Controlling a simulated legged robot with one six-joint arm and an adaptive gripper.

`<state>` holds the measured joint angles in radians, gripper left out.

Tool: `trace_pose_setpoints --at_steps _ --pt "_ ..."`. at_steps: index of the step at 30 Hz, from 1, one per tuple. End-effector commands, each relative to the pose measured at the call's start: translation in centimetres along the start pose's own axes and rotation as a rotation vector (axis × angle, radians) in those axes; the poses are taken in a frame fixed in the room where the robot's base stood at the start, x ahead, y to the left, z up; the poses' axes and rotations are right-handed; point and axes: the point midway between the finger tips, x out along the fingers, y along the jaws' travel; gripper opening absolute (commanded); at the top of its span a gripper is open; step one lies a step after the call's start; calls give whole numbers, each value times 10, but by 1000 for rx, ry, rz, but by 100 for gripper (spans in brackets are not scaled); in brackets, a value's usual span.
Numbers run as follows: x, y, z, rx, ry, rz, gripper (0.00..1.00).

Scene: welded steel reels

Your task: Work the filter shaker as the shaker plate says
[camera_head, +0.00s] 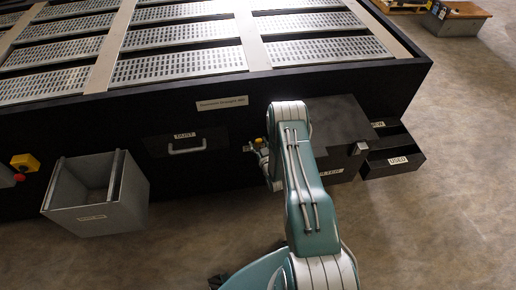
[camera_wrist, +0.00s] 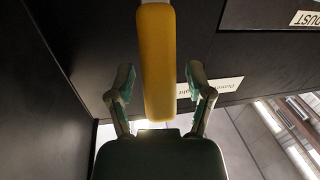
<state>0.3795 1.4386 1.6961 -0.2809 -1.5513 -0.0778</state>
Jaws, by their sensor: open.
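The yellow handle (camera_wrist: 157,62) stands upright in the wrist view, between the two fingers of my gripper (camera_wrist: 160,78). The fingers are open, with a visible gap on each side of the handle. In the head view my gripper (camera_head: 257,152) is at the front of the black machine, left of the filter box (camera_head: 338,130). Only a small yellow bit of the handle (camera_head: 259,141) shows there. My arm hides part of the box and its label. A pale plate (camera_head: 222,103) is on the machine front; its small print is not fully readable. It also shows upside down in the wrist view (camera_wrist: 222,87).
Left of my gripper is a DUST drawer (camera_head: 187,146) with a bar handle. A grey open bin (camera_head: 97,194) and a red button on a yellow box (camera_head: 25,163) are further left. Open trays, one marked USED (camera_head: 395,162), stick out right. The front floor is mostly clear.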

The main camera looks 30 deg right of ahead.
Motion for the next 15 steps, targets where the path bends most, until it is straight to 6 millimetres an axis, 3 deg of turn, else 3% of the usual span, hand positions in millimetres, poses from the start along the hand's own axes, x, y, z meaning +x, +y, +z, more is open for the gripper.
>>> trace_pose_setpoints --at_steps 15 --pt "-36 1 0 0 0 1 67"
